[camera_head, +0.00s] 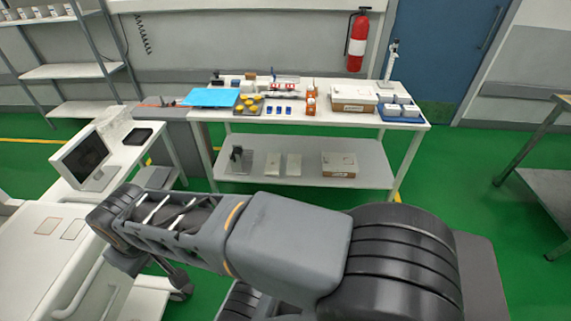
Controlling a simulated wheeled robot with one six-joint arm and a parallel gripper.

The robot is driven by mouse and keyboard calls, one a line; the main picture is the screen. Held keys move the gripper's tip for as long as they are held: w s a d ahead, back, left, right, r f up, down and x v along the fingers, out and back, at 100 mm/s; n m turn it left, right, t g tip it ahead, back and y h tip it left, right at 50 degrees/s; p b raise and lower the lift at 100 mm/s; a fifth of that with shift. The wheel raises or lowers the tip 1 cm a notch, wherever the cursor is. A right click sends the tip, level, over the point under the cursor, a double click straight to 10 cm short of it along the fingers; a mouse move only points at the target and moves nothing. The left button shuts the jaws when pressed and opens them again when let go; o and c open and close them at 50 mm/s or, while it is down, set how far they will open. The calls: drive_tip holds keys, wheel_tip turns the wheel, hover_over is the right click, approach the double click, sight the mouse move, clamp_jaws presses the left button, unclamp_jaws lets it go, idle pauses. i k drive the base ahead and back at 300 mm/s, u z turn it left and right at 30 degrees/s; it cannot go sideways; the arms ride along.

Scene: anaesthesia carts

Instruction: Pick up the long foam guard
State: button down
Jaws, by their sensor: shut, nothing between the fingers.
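I cannot pick out a long foam guard with certainty. My gripper's fingertips do not show. The arm hides part of the floor and of the cart.
Green floor (460,185) is open at right, before a metal table (545,170).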

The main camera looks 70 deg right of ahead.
sight(272, 167)
drive_tip(key=z, duration=3)
drive_tip(key=i, duration=2.15)
drive_tip(key=u, duration=3.6)
